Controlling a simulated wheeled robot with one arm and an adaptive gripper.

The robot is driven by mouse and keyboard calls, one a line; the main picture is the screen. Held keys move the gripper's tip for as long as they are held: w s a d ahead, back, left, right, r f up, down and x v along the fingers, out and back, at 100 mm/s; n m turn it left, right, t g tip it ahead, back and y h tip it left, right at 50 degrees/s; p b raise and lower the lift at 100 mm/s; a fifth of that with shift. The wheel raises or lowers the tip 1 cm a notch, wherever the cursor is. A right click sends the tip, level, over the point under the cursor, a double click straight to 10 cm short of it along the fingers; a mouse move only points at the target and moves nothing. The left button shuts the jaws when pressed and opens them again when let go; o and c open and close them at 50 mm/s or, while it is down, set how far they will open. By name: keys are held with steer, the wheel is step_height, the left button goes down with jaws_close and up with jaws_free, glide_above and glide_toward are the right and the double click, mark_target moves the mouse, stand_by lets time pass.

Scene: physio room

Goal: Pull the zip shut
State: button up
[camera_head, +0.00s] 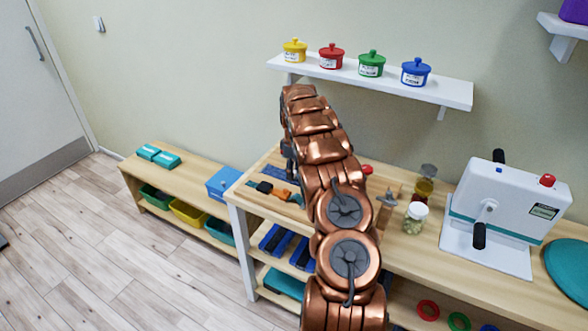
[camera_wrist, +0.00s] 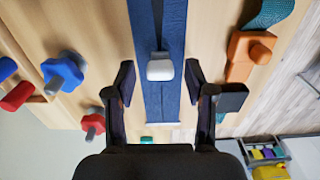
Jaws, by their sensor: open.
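The zip is a dark blue fabric strip (camera_wrist: 172,100) lying lengthwise on the wooden board in the wrist view, with a line along its middle. Its pale grey slider (camera_wrist: 160,68) sits on this line. My gripper (camera_wrist: 159,76) is open, with one dark finger on each side of the slider and a visible gap at both sides. I cannot tell how high the fingertips are above the strip. In the head view part of the blue strip (camera_head: 278,172) shows on the table's left end, and my copper arm hides the slider and most of the gripper.
Near the strip are an orange block with a knob (camera_wrist: 241,52), a blue knob (camera_wrist: 62,72) and a red knob (camera_wrist: 93,124). On the table (camera_head: 400,247) stand a lidded jar (camera_head: 415,218) and a white crank machine (camera_head: 505,210). A shelf (camera_head: 450,93) with several coloured pots hangs behind.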

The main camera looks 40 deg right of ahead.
steer(key=shift+f, duration=0.15)
jaws_close()
stand_by(0.4)
